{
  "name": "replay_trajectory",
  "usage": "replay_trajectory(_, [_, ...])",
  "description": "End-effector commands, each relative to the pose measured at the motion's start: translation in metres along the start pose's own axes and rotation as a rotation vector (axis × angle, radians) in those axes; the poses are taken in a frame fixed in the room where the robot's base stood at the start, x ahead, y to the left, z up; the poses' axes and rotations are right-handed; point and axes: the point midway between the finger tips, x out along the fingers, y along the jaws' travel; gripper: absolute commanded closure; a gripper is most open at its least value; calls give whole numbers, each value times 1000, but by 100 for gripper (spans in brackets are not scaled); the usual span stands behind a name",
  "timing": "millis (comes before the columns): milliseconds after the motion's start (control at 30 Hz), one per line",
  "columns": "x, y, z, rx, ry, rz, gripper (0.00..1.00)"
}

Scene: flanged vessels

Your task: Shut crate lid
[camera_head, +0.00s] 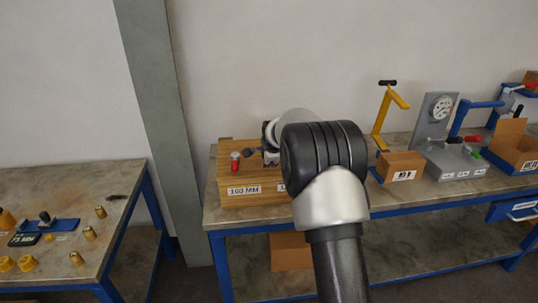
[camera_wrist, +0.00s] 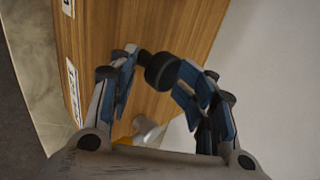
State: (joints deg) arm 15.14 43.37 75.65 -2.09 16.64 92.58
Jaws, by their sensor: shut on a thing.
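A wooden box-like body (camera_head: 240,198) with a 160 MM label on its front stands at the left end of the right bench. Its wooden face also fills much of the wrist view (camera_wrist: 100,25). My gripper (camera_wrist: 160,66) is closed around a dark round knob (camera_wrist: 157,72) in front of this wood. In the head view my own arm hides the knob and most of the gripper. Whether the wood seen is a lid, and how far it is open, I cannot tell. An open cardboard box (camera_head: 512,146) stands at the far right.
A red-topped piece (camera_head: 235,161) is at the wooden body's left. A small carton (camera_head: 400,166), a yellow stand (camera_head: 383,120) and a grey gauge fixture (camera_head: 437,120) stand to the right. The left bench (camera_head: 75,180) holds brass and yellow parts.

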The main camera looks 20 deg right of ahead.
Motion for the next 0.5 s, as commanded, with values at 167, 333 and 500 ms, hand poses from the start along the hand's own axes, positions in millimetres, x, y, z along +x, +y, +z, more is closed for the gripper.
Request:
replay_trajectory(167, [7,21,-1,2,1,45,73])
replay_trajectory(333, [-14,18,-1,2,1,39,73])
replay_trajectory(500, [-54,11,0,1,1,23,73])
